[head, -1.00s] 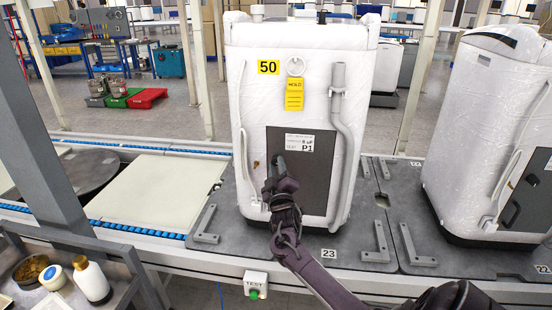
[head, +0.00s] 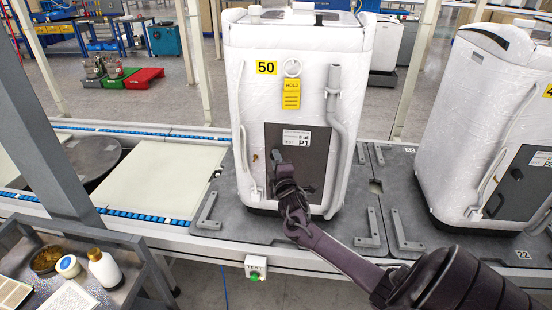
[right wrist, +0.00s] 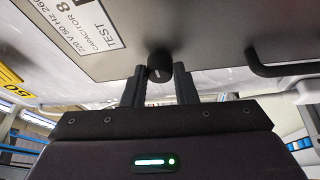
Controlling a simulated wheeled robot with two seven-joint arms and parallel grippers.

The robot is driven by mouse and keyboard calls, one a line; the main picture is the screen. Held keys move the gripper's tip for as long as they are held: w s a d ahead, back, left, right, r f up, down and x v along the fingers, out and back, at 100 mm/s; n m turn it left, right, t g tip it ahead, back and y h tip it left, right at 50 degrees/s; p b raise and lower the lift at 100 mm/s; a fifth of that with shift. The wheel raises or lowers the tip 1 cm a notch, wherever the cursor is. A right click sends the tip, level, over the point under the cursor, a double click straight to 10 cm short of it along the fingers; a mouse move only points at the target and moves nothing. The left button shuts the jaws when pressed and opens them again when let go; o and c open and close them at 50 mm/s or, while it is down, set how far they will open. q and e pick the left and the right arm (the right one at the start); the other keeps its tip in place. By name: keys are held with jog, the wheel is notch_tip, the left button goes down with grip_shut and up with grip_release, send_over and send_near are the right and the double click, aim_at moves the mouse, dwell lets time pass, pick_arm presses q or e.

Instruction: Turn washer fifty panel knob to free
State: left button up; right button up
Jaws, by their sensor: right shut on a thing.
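The washer marked fifty (head: 245,110) stands wrapped in white film on the conveyor, with a yellow 50 label (head: 266,68) and a yellow HOLD tag (head: 291,94). Its dark grey panel (head: 316,176) is on the lower front, with a white P1 label (head: 297,139). My right gripper (head: 276,157) is at the panel's left part and hides the knob in the head view. In the right wrist view, the round black knob (right wrist: 160,66) sits between the fingertips of my right gripper (right wrist: 160,85), which is shut on it. My left gripper is not in view.
Another wrapped washer (head: 490,130) stands to the right. A grey hose (head: 336,125) runs down the front of washer fifty. A black bar handle (right wrist: 285,68) shows on the panel. A tray cart with a white bottle (head: 104,269) is at lower left, beside a grey post (head: 45,130).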

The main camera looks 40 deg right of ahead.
dwell(0.4)
jog(key=o, duration=1)
jog(key=b+v, duration=0.1)
jog(key=v, duration=0.6)
jog(key=shift+s+a, duration=0.2)
jog(key=shift+s, duration=0.15)
